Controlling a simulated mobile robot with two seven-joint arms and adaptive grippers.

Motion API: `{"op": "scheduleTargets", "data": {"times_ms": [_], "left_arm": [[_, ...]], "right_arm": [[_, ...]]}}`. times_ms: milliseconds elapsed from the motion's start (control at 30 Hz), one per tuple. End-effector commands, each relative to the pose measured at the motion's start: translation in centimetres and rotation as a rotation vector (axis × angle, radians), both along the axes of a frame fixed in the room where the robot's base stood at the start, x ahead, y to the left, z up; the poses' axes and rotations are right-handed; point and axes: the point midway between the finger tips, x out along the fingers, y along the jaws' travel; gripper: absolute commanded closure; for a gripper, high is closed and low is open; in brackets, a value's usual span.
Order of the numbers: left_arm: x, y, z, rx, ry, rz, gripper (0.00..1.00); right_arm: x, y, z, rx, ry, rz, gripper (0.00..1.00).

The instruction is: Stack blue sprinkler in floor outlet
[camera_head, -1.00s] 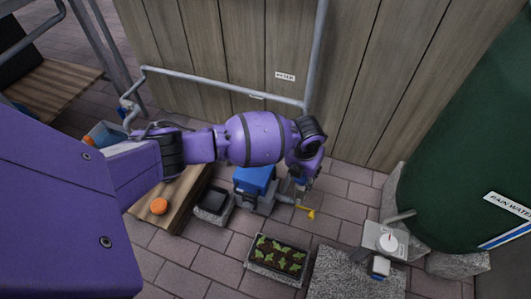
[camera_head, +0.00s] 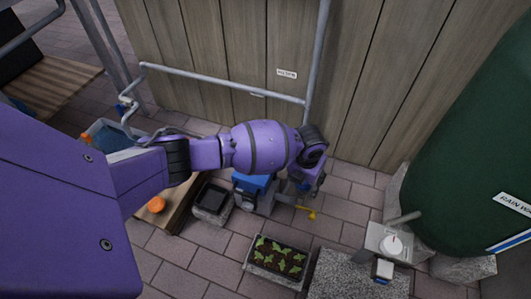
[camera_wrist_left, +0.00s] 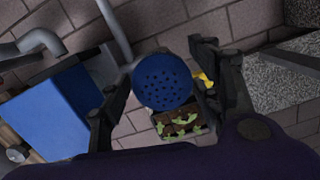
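The blue sprinkler (camera_wrist_left: 162,82) shows in the left wrist view as a round head with small holes, its perforated face toward the camera. In the head view the left gripper (camera_head: 304,190) points down beside the blue-lidded grey box (camera_head: 252,186), above the paving. A yellow lever (camera_head: 308,214) on a grey pipe lies just below it. I cannot clearly make out the floor outlet; the gripper and sprinkler cover part of that area. My right gripper is not in view.
A planter with seedlings (camera_head: 276,262) stands in front. A grey tub (camera_head: 212,202) and a wooden bench (camera_head: 176,212) are left. A granite block (camera_head: 350,280) and a green rain tank (camera_head: 475,150) are right. A wooden wall (camera_head: 235,60) with pipes stands behind.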

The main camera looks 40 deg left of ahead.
Motion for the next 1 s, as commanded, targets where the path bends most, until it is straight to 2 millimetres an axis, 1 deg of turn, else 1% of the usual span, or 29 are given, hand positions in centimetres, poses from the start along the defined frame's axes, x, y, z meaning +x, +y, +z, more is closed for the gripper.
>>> {"op": "scheduleTargets", "data": {"times_ms": [267, 367, 467, 700, 800, 900, 1000], "left_arm": [[0.1, 0.0, 0.1, -0.001, -0.002, 0.000, 0.39], [0.1, 0.0, 0.7, -0.001, -0.003, 0.000, 0.39], [0.1, 0.0, 2.2, 0.000, -0.005, -0.001, 0.39], [-0.5, -0.1, 7.8, 0.000, -0.009, -0.002, 0.39], [-0.7, -0.2, 9.7, -0.001, -0.009, -0.002, 0.39], [-1.0, -0.1, 11.3, 0.001, -0.007, -0.001, 0.39], [-1.2, -0.2, 12.2, -0.001, -0.006, -0.001, 0.39]], "right_arm": [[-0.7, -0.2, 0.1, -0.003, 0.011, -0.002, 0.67], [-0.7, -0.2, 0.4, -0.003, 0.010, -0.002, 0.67], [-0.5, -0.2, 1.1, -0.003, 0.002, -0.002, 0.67], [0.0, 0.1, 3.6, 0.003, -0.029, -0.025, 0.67], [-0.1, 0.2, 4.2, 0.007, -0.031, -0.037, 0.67], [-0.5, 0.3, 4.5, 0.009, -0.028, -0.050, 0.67], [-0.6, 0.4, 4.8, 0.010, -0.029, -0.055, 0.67]]}}
